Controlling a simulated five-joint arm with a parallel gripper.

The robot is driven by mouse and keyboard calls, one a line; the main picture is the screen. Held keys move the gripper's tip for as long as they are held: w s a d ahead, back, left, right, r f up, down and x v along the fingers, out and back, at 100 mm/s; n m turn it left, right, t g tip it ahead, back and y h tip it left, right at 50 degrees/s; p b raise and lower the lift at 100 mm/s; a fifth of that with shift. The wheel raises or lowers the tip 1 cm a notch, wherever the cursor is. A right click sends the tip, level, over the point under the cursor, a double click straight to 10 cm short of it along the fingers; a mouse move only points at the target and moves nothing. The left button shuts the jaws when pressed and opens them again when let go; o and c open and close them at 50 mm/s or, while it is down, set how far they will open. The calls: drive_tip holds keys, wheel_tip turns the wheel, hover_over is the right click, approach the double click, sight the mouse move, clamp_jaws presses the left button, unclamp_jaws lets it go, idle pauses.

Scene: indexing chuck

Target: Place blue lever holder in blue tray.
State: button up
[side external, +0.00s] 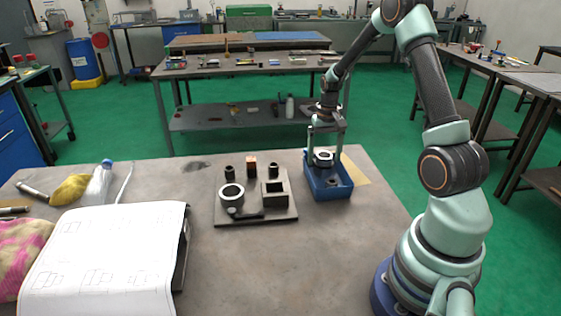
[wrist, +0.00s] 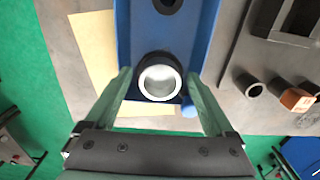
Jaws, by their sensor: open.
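The blue tray (side external: 329,188) stands at the right of the table; its blue floor (wrist: 190,40) fills the middle of the wrist view. A round dark holder with a bright ring (wrist: 160,82) is at the tray's near end in the wrist view; it also shows in the side view (side external: 323,157) at the tray's far end. A rounded blue piece (wrist: 190,110) beside it looks like its lever, partly hidden by a finger. My gripper (wrist: 158,76) is open, its fingers either side of the holder; it also shows in the side view (side external: 325,149). Contact cannot be told.
A second dark round part (side external: 333,182) lies in the tray. Left of the tray, a grey plate (side external: 258,219) carries a ring with a dark lever (side external: 231,194), a square block (side external: 275,193) and small cylinders. Papers (side external: 105,255) cover the front left. The table's front middle is clear.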

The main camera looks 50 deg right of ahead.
wheel_tip(320, 180, up, 12)
drive_tip(key=s+a+r+n+t, duration=0.2)
drive_tip(key=a+n, duration=0.1)
drive_tip(key=a, duration=0.5)
drive_tip(key=s+a+r+n+t, duration=0.1)
drive_tip(key=s+a+r+n, duration=0.2)
drive_tip(key=a, duration=0.5)
drive_tip(key=s+a+r+n+t, duration=0.2)
drive_tip(key=a+r, duration=0.1)
drive_tip(key=a, duration=0.6)
drive_tip(key=shift+s+n+t, duration=0.2)
drive_tip(key=shift+n+t, duration=0.1)
drive_tip(key=shift+n, duration=0.1)
drive_tip(key=shift+r, duration=0.15)
